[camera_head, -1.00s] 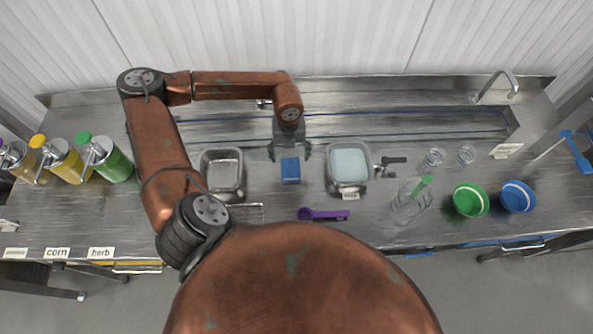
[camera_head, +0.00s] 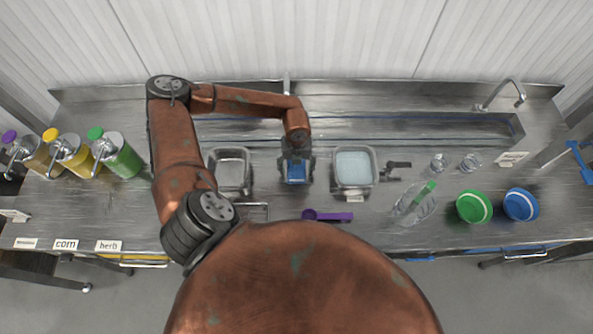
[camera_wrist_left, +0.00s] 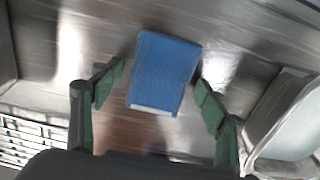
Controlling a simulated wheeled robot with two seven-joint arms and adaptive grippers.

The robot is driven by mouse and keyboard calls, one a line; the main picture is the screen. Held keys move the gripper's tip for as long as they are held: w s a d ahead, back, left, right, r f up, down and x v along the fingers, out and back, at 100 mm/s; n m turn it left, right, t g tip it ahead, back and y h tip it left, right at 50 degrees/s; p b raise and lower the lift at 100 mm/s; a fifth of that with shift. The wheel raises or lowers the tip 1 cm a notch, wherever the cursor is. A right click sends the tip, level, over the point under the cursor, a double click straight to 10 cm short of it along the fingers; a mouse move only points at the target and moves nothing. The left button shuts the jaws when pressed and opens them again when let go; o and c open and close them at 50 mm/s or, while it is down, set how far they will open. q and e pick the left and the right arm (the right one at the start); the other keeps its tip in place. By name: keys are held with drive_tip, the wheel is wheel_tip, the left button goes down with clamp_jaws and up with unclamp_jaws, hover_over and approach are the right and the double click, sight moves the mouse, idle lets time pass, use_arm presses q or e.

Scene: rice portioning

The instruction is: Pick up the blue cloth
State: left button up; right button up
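The blue cloth (camera_head: 295,173) is a small folded block on the steel counter, between two metal containers. My left gripper (camera_head: 296,168) is over it, reaching down from above. In the left wrist view the cloth (camera_wrist_left: 165,72) lies ahead of and between the two green-padded fingers of the left gripper (camera_wrist_left: 158,95). The fingers are spread wide, with a gap on each side of the cloth. My right gripper is not in view.
An empty metal container (camera_head: 231,170) stands left of the cloth, and a container with pale contents (camera_head: 355,168) stands close on its right. A purple scoop (camera_head: 327,215) lies in front. Green (camera_head: 474,206) and blue (camera_head: 520,205) bowls stand at the right. A sink basin (camera_head: 420,132) lies behind.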

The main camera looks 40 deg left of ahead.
use_arm(q)
drive_tip(key=c, duration=0.9)
drive_tip(key=shift+r, duration=0.1)
drive_tip(key=shift+c, duration=0.2)
drive_tip(key=shift+r, duration=0.25)
wheel_tip(320, 180, up, 2)
drive_tip(key=shift+b, duration=0.6)
drive_tip(key=s+d+r+b, duration=0.2)
drive_tip(key=s+d+r, duration=0.7)
drive_tip(key=s+r, duration=0.1)
drive_tip(key=shift+s+r+b, duration=0.15)
drive_tip(key=shift+s+b, duration=0.2)
drive_tip(key=shift+b, duration=0.05)
drive_tip(key=o, duration=0.5)
drive_tip(key=c, duration=0.5)
